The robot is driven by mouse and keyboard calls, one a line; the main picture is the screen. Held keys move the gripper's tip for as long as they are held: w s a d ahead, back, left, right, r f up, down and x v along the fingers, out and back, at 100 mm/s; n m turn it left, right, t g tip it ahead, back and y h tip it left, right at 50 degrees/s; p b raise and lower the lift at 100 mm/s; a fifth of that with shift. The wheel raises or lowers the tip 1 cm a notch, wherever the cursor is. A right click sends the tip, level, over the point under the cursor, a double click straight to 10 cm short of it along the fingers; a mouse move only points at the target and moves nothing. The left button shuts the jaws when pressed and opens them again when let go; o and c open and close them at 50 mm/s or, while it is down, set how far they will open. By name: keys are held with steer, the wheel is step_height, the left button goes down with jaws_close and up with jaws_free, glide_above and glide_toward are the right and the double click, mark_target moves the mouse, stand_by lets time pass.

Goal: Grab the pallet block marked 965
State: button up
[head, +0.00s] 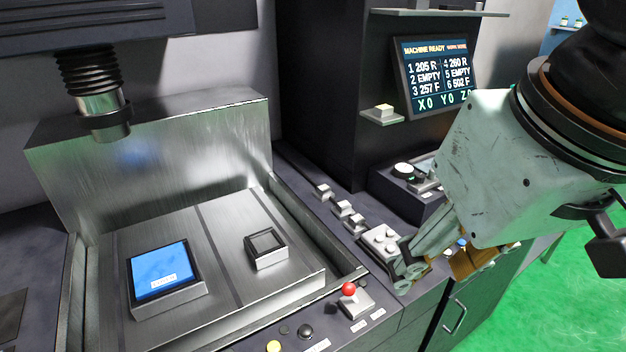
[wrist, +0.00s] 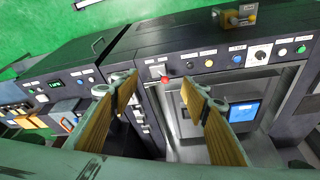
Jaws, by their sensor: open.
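No marking 965 can be read on any block in either view. Small pale grey blocks (head: 342,209) stand in a row along the dark ledge right of the machine tank, with a larger studded pale block (head: 382,238) at the near end. My gripper (head: 436,266) is at the right, close to that larger block; whether they touch cannot be told. In the wrist view my gripper (wrist: 158,92) shows two spread orange-padded fingers with nothing held between them. The left finger partly hides the row of grey parts on the ledge.
The metal tank holds a blue-topped block (head: 163,272) and a small dark square frame (head: 265,248). A red-knobbed lever (head: 349,289) rises from the front panel. A screen (head: 437,75) reads machine ready with slots. A small block (head: 384,109) sits on a side shelf.

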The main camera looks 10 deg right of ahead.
stand_by(0.3)
steer(key=w+d+r+n+g+p, duration=0.15)
steer(key=w+n, duration=0.35)
steer(key=w, duration=1.1)
steer(key=w+d+n+g+p, duration=0.15)
steer(key=w+n, duration=0.35)
steer(key=w, duration=1)
steer(key=w+d+f+n+p, duration=0.2)
steer(key=w+f+n, duration=0.3)
steer(key=w+f, duration=0.6)
steer(key=w+d+f+n+g+p, duration=0.1)
steer(key=w+f+n, duration=0.5)
steer(key=w+f, duration=0.4)
steer(key=w, duration=0.5)
steer(key=shift+w+d+f+p, duration=0.15)
steer(key=shift+d+f+p, duration=0.2)
steer(key=shift+p, duration=0.05)
steer(key=shift+f, duration=0.15)
